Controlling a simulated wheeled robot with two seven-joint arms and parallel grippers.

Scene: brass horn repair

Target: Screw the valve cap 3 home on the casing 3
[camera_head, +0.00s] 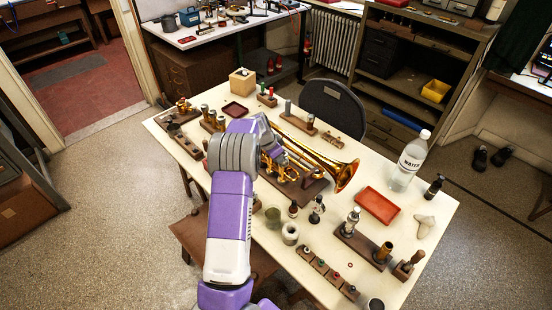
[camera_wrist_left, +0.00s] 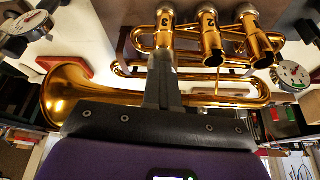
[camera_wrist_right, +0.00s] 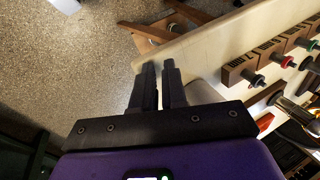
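The brass horn (camera_head: 316,152) lies on a dark stand (camera_head: 308,192) on the table. The left wrist view shows its bell (camera_wrist_left: 68,92) and three casings in a row. The middle casing (camera_wrist_left: 209,42) and right casing (camera_wrist_left: 254,42) have open ends towards me. The left casing (camera_wrist_left: 165,22) seems numbered 3; my left gripper (camera_wrist_left: 161,58) hides its lower end. Those fingers look closed together; whether anything is between their tips, I cannot see. My right gripper (camera_wrist_right: 161,68) is slightly open and empty near the table edge. I cannot make out valve cap 3.
A red tray (camera_head: 377,206), water bottle (camera_head: 409,163) and dark bottle (camera_head: 433,188) stand to the right. Wooden blocks with coloured pieces (camera_wrist_right: 240,68) lie right of my right gripper. A chair (camera_head: 333,103) is behind the table.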

